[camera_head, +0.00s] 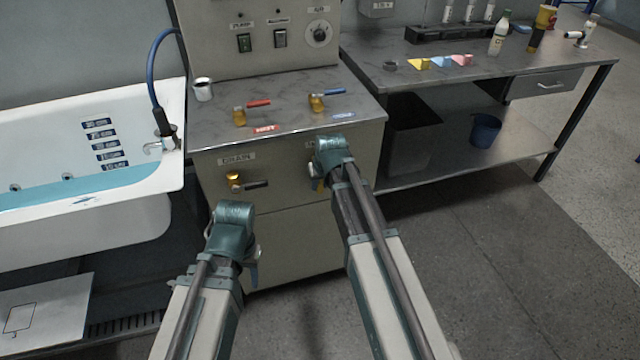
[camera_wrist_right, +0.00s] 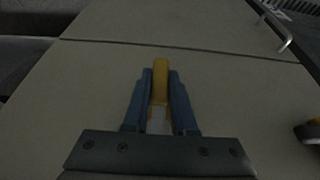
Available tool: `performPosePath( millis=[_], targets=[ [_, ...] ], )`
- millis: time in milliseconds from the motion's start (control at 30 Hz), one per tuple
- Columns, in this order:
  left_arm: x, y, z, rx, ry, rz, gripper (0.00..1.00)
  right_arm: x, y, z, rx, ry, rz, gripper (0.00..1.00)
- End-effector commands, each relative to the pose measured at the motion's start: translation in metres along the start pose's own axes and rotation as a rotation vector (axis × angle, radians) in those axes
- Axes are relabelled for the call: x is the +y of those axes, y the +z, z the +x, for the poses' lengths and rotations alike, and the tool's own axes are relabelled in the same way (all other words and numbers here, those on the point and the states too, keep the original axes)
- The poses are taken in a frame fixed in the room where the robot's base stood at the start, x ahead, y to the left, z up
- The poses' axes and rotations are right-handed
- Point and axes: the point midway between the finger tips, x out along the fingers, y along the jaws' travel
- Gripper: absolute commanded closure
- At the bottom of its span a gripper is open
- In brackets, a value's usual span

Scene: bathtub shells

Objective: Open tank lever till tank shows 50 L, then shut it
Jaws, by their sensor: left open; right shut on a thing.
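My right gripper (camera_head: 328,165) is at the upper right of the beige cabinet front. In the right wrist view its blue fingers (camera_wrist_right: 160,92) are shut on a yellow lever (camera_wrist_right: 160,78). The gripper hides most of that lever and a label behind it in the head view, so the lever's name and angle cannot be told. My left gripper (camera_head: 234,235) is open and empty before the cabinet, below the drain valve (camera_head: 236,181). A small panel (camera_head: 379,5) at the top edge has tiny text that I cannot read surely.
Red (camera_head: 257,103) and blue (camera_head: 327,95) levers and a white cup (camera_head: 202,90) are on the cabinet top. A white tub (camera_head: 160,183) holding blue water is at left. A bench (camera_head: 385,78) with bottles and coloured pieces is at right. The floor right of my arms is clear.

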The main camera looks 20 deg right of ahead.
Motion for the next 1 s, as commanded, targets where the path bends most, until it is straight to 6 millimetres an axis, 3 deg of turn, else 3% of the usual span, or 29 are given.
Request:
performPosePath(
  millis=[700,1000],
  targets=[
    [0.0000,0.0000,0.0004,0.000,0.000,0.000,0.50,0.0002,0.0004,0.0002,0.000,0.008,-0.004,1.00],
    [0.0004,-0.0002,0.0039,0.000,0.000,0.000,0.50,0.0057,0.0012,0.0014,0.000,0.135,-0.059,1.00]
  ],
)
